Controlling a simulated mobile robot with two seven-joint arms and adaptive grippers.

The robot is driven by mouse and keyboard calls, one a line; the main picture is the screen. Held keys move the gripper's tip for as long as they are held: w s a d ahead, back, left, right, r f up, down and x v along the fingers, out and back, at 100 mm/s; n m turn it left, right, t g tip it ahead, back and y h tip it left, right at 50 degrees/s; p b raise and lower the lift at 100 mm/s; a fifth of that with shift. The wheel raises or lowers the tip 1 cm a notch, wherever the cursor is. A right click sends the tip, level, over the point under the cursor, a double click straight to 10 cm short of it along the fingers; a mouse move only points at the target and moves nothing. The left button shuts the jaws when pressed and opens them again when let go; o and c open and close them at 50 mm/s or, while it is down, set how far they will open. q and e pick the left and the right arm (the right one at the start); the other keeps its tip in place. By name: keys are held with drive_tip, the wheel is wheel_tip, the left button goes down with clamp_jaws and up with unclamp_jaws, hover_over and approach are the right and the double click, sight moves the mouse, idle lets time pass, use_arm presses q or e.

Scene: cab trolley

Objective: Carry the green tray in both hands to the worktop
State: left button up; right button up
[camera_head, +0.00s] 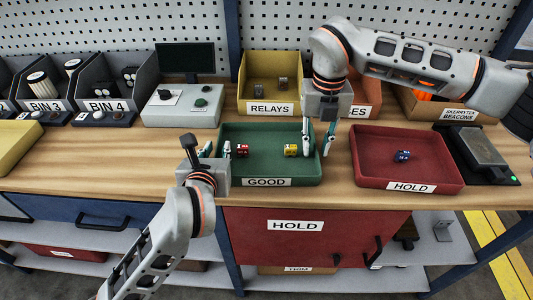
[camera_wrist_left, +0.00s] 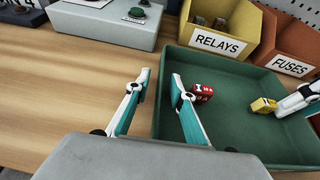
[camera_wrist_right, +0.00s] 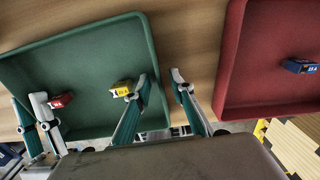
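The green tray (camera_head: 265,167), labelled GOOD, sits on the wooden worktop (camera_head: 110,165). A red block (camera_head: 242,150) and a yellow block (camera_head: 290,150) lie in it. My left gripper (camera_head: 216,151) is open at the tray's left wall; in the left wrist view (camera_wrist_left: 161,76) one finger is inside the tray and one outside. My right gripper (camera_head: 317,153) is open at the right wall; in the right wrist view (camera_wrist_right: 160,80) its fingers stand on either side of that wall. Contact with either wall cannot be told.
A red HOLD tray (camera_head: 408,174) with a blue block stands close to the right. Behind are the yellow RELAYS bin (camera_head: 270,72), the orange FUSES bin (camera_wrist_left: 290,40) and a grey control box (camera_head: 182,112). Bare worktop lies left of the green tray.

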use_arm(q)
drive_tip(key=shift+w+f, duration=0.1)
drive_tip(key=shift+w, duration=0.1)
use_arm(e)
drive_tip(key=shift+f, duration=0.25)
use_arm(q)
clamp_jaws()
use_arm(e)
clamp_jaws()
drive_tip(key=shift+r, duration=0.1)
